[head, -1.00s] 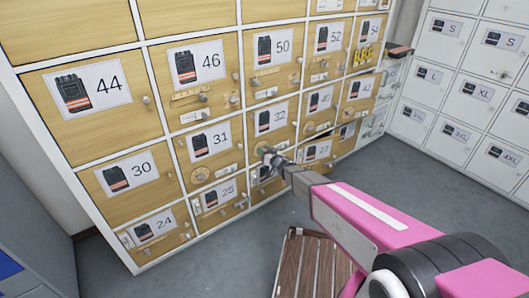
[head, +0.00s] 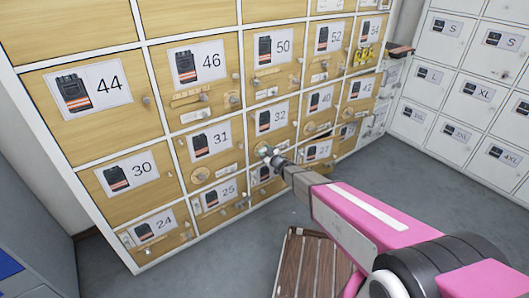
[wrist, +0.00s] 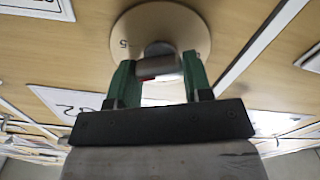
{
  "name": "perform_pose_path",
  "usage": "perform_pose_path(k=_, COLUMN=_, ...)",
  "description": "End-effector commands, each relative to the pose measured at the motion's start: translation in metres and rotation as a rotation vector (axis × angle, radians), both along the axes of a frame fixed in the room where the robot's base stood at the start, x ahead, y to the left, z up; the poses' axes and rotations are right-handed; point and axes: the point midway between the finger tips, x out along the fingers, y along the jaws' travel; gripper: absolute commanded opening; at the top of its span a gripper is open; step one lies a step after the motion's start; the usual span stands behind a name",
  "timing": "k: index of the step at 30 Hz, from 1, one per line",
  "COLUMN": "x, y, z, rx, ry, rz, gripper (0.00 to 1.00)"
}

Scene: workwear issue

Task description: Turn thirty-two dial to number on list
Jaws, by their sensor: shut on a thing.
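The locker door labelled 32 (head: 271,119) is in the middle of the wooden locker wall in the head view. Its round pale dial (head: 263,150) sits low on the door, mostly hidden by my gripper (head: 273,157). In the wrist view the dial (wrist: 128,25) is a beige disc with a small mark like a 5 at its left edge; its other marks are hidden or unreadable. My gripper (wrist: 158,72) has its green fingers shut on the grey knob (wrist: 158,64) at the dial's centre. I cannot make out a list in these views.
Neighbouring doors 31 (head: 211,141) and 40 (head: 319,101) have their own knobs and fittings close by. A wooden slatted bench (head: 312,262) stands on the floor below my arm. White lockers (head: 465,90) stand at the right. The grey floor between is clear.

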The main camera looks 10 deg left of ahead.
Motion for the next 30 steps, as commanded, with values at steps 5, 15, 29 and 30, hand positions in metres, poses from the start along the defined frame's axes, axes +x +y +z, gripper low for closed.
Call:
perform_pose_path(k=5, x=-0.0008, y=0.0002, z=-0.0006, rx=-0.054, ry=-0.062, rz=0.001, gripper=0.22)
perform_pose_path(k=15, x=-0.0012, y=0.0003, z=-0.0008, rx=-0.093, ry=-0.106, rz=0.001, gripper=0.22)
perform_pose_path(k=29, x=-0.0011, y=0.0003, z=-0.0007, rx=-0.092, ry=-0.106, rz=0.001, gripper=0.71)
perform_pose_path(k=30, x=-0.0010, y=0.0003, z=-0.0006, rx=-0.092, ry=-0.106, rz=0.000, gripper=0.71)
